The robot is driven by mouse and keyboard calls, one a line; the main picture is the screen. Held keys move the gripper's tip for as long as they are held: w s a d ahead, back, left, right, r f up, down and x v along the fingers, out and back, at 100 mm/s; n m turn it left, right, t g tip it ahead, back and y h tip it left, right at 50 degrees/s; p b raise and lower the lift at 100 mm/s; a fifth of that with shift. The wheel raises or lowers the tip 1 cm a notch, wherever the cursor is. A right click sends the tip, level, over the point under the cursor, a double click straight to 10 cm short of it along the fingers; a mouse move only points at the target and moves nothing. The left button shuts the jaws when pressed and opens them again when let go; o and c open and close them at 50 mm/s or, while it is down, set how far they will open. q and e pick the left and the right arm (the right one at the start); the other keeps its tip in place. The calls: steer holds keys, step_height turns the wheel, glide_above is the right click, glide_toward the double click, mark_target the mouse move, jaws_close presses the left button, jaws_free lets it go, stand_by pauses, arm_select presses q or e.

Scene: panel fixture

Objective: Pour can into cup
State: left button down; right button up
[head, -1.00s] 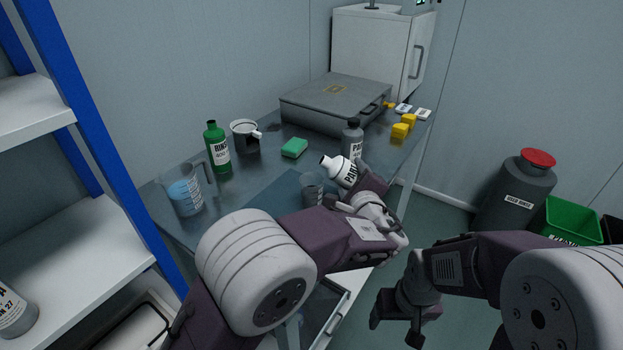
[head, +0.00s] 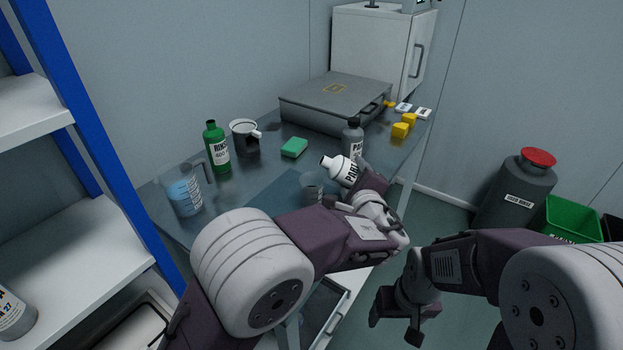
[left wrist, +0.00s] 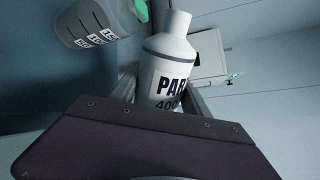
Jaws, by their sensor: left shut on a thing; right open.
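A white can with a dark band and "PAR" lettering (head: 340,170) is held by my left gripper (head: 357,180). It is tilted, its neck pointing left and up toward the cup. The can (left wrist: 168,66) also shows between the fingers in the left wrist view. A clear grey cup with markings (head: 312,186) stands on the table, just left of and below the can's mouth; it also shows in the left wrist view (left wrist: 88,22). I cannot see any liquid leaving the can. My right gripper (head: 396,325) is open and empty, off the table's right side.
On the table (head: 235,190) stand a measuring jug of blue liquid (head: 184,192), a green bottle (head: 217,148), a dark mug (head: 244,138), a green sponge (head: 294,148) and a grey bottle (head: 353,138). A grey case (head: 335,100) and yellow blocks (head: 402,128) lie behind.

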arm_select(q)
steer(key=shift+d+n+b, duration=0.2)
steer(key=shift+n+b, duration=0.15)
steer(key=shift+n, duration=0.45)
arm_select(e)
steer(key=shift+w+a+f, duration=0.2)
steer(key=shift+w, duration=0.25)
steer(key=shift+w+a+f, duration=0.15)
steer(key=shift+w, duration=0.3)
stand_by(1.1)
arm_select(q)
steer(key=shift+a+r+n+h+b, duration=0.3)
steer(key=shift+r+n+h+b, duration=0.25)
steer(key=shift+b, duration=0.1)
arm_select(e)
steer(key=shift+s+a+f, duration=0.5)
steer(key=shift+a+f, duration=0.15)
steer(key=shift+a, duration=0.05)
stand_by(1.4)
